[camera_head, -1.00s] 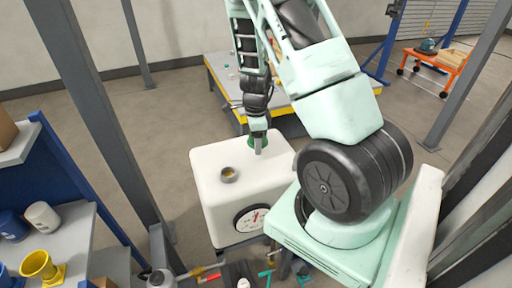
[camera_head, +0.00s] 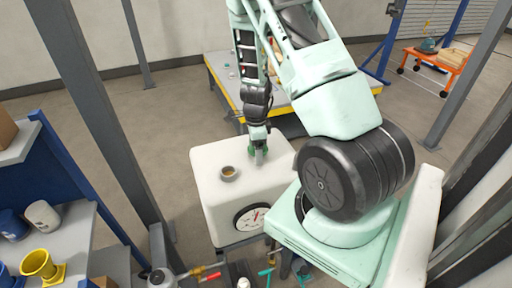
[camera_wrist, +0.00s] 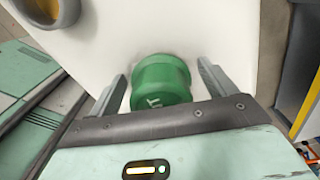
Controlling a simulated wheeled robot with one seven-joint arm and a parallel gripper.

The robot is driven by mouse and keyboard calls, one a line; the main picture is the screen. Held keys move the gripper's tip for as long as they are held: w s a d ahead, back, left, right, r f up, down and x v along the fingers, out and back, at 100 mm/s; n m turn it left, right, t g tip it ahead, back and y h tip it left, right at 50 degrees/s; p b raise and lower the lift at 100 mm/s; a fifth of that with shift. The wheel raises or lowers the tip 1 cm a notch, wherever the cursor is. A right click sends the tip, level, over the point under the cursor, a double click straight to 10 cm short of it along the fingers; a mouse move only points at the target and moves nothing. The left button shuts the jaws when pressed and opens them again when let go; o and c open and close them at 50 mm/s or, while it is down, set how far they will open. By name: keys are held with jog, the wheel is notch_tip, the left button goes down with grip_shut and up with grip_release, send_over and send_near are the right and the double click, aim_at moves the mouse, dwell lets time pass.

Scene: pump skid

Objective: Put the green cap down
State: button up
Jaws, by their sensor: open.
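The green cap (camera_wrist: 162,82) stands between the two spread fingers of my gripper (camera_wrist: 160,90) in the wrist view, with a gap on each side. It appears to rest on the top of the white tank (camera_wrist: 215,30). In the head view my gripper (camera_head: 258,156) is low over the top of the white tank (camera_head: 215,185), and only a little of the green cap (camera_head: 251,151) shows behind the fingers. The tank's open round filler neck (camera_head: 229,173) is to the left of my gripper.
A round dial gauge (camera_head: 251,217) is on the tank's front. A blue shelf unit (camera_head: 75,175) with a yellow part (camera_head: 40,265) stands at the left. A grey post (camera_head: 105,130) rises beside the tank. A yellow-edged platform (camera_head: 225,95) lies behind.

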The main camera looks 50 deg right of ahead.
notch_tip(320, 180, up, 12)
jog(key=shift+r, duration=0.15)
jog(key=s+a+r+n+y, duration=0.1)
jog(key=a+r+n, duration=0.2)
jog(key=a+n, duration=0.85)
jog(key=s+a+r+n+y, duration=0.1)
jog(key=a+r+n, duration=0.4)
jog(key=a, duration=1.1)
jog(key=s+a+r+n+h, duration=0.1)
jog(key=s+a+r+n, duration=0.1)
jog(key=s+a+n, duration=0.9)
jog(key=s+n, duration=0.2)
jog(key=n, duration=0.5)
jog(key=shift+s+a+r, duration=0.35)
jog(key=shift+s+a, duration=0.05)
